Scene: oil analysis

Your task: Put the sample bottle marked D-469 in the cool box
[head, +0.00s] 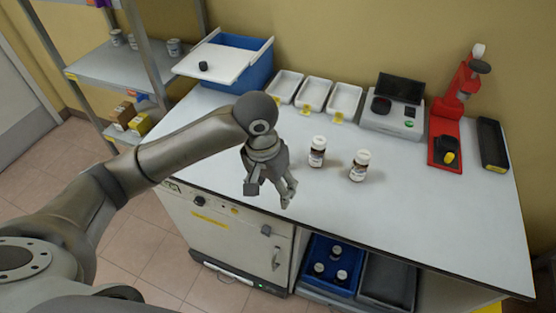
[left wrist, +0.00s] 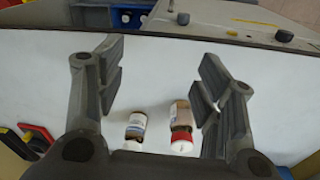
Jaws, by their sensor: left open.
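Two brown sample bottles with white labels stand upright on the worktop: a left bottle (head: 317,153) and a right bottle (head: 359,167). The label print is too small to read, so I cannot tell which is D-469. My left gripper (head: 269,190) is open and empty, left of both bottles near the front edge. In the left wrist view, a white-capped bottle (left wrist: 136,127) and a red-and-white-capped bottle (left wrist: 181,122) show beyond the spread fingers (left wrist: 164,85). The blue cool box (head: 257,72) stands at the back left, its white lid (head: 220,60) lying skewed on top. My right gripper is out of view.
White trays (head: 314,94) line the back, beside a grey instrument (head: 392,121) and a red stand (head: 446,130). A blue crate (head: 318,272) below the worktop holds several bottles. A shelf rack (head: 118,70) stands left. The right front worktop is clear.

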